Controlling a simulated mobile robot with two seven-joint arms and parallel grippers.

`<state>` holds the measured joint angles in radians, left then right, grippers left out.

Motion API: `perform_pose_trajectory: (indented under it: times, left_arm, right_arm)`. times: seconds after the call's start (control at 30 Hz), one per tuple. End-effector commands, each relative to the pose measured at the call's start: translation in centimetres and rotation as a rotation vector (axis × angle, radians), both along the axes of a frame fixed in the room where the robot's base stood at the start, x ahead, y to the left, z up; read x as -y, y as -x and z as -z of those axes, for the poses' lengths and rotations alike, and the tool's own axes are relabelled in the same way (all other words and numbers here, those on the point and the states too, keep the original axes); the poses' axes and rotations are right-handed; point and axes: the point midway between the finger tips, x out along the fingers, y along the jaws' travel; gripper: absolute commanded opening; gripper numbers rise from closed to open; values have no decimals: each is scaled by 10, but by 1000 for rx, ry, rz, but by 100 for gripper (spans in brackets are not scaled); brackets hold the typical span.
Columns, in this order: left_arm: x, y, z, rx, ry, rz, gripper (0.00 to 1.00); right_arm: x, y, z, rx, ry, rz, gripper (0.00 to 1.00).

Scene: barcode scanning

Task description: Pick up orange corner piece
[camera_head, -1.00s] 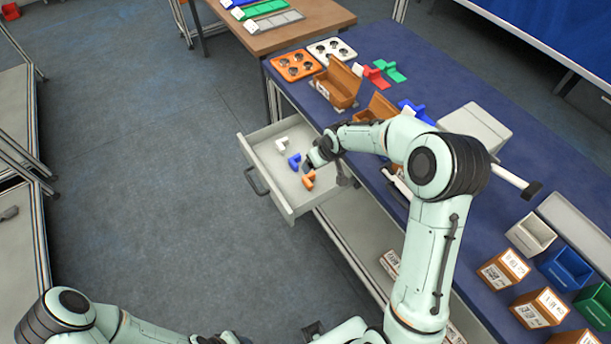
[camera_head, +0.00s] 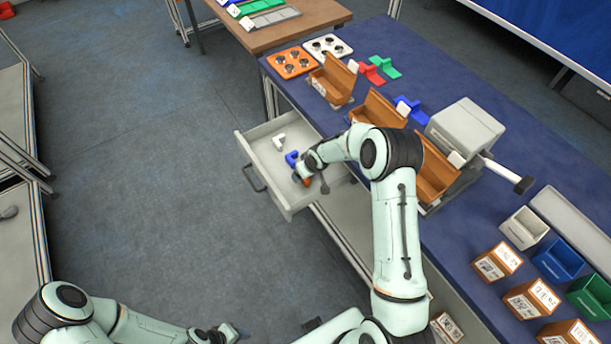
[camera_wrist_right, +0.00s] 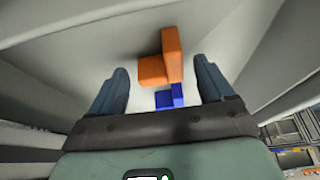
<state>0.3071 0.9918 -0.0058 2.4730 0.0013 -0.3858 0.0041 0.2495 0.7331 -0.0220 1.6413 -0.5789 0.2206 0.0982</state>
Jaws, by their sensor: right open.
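The orange corner piece (camera_wrist_right: 172,58) lies in the open white drawer, ahead of my right gripper's fingers in the right wrist view. In the head view only a small part of the orange corner piece (camera_head: 307,182) shows under my right gripper (camera_head: 301,177). My right gripper (camera_wrist_right: 160,85) is open, with the orange piece between and just beyond its fingertips, and nothing is held. A blue corner piece (camera_wrist_right: 170,98) lies next to the orange one, also in the head view (camera_head: 291,158). My left gripper (camera_head: 228,334) is at the bottom; its finger state is unclear.
The white drawer (camera_head: 262,172) is pulled out from the blue table (camera_head: 440,80). A white corner piece (camera_head: 279,141) lies at its far end. The drawer walls stand close around my right gripper. Brown bins (camera_head: 380,108) and a grey box (camera_head: 466,128) stand on the table.

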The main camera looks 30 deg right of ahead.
Motion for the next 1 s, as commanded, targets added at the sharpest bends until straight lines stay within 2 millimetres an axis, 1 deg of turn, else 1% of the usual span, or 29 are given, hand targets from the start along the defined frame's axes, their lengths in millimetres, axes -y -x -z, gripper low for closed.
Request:
perform_pose_trajectory:
  times: [0.13,0.17,0.2,0.27,0.3,0.33,0.63,0.77,0.87,0.97,1.0]
  left_arm:
    - [0,1,1,-1,0,0,43]
    - [0,1,1,-1,0,0,43]
    - [0,1,1,-1,0,0,43]
    - [0,1,1,-1,0,0,43]
    - [0,1,1,-1,0,0,43]
    - [0,1,1,-1,0,0,43]
    - [0,1,1,-1,0,0,43]
    - [0,1,1,-1,0,0,43]
    - [0,1,1,-1,0,0,43]
    - [0,1,1,-1,0,0,43]
    - [0,1,1,-1,0,0,43]
  right_arm:
    - [0,1,1,-1,0,0,81]
    - [0,1,0,-1,0,0,74]
    - [0,1,0,-1,0,0,61]
    - [0,1,0,-1,0,0,42]
    - [0,1,0,-1,0,0,29]
    - [0,1,0,-1,0,0,24]
    - [0,1,-1,-1,0,-1,23]
    - [0,0,-7,0,0,-1,23]
    - [0,0,-18,2,1,-2,23]
    - [0,0,-37,4,0,0,23]
    - [1,-1,-46,4,1,0,23]
